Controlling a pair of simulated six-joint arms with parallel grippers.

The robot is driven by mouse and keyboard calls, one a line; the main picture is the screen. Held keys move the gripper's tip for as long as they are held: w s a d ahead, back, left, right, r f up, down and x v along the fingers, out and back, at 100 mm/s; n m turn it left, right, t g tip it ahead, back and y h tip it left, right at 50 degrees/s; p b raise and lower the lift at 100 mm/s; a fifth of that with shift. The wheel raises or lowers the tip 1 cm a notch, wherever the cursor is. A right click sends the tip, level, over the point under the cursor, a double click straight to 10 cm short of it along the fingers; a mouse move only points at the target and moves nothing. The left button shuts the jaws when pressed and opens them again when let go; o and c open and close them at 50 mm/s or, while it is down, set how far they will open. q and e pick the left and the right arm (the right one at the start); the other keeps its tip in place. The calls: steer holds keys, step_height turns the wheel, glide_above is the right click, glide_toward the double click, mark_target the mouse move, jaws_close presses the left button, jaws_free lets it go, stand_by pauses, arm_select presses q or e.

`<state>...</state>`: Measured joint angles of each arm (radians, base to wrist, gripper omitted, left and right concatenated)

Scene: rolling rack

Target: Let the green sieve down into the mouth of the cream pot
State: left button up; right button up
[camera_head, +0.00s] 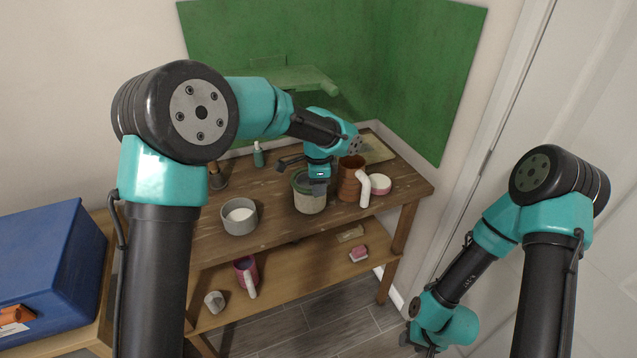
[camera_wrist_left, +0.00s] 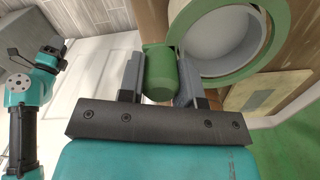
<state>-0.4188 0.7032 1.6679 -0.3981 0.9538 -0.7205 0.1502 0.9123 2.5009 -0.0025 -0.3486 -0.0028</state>
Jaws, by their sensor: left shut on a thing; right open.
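The cream pot (camera_head: 311,204) stands upright on the wooden table near its front edge. The green sieve (camera_head: 301,181) is at the pot's mouth, partly hidden by my left gripper (camera_head: 318,188). In the left wrist view, my left gripper (camera_wrist_left: 160,88) is shut on the sieve's green handle (camera_wrist_left: 160,74). The sieve's green rim (camera_wrist_left: 278,22) shows as a ring with a pale round interior, over the pot's mouth. I cannot tell whether the sieve rests on the pot or is just above it. My right gripper (camera_head: 425,345) is open, low and away from the table.
A brown jug (camera_head: 350,184) with a white handle stands close right of the pot, beside a pink-and-white round tub (camera_head: 379,185). A grey bowl (camera_head: 239,217) with white contents stands left. A green bottle (camera_head: 258,155) is behind.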

arm_select(q)
steer(key=shift+f, duration=0.9)
steer(key=o, duration=1.1)
steer(key=shift+o, duration=0.2)
step_height(320, 180, up, 17)
steer(key=shift+r, duration=0.2)
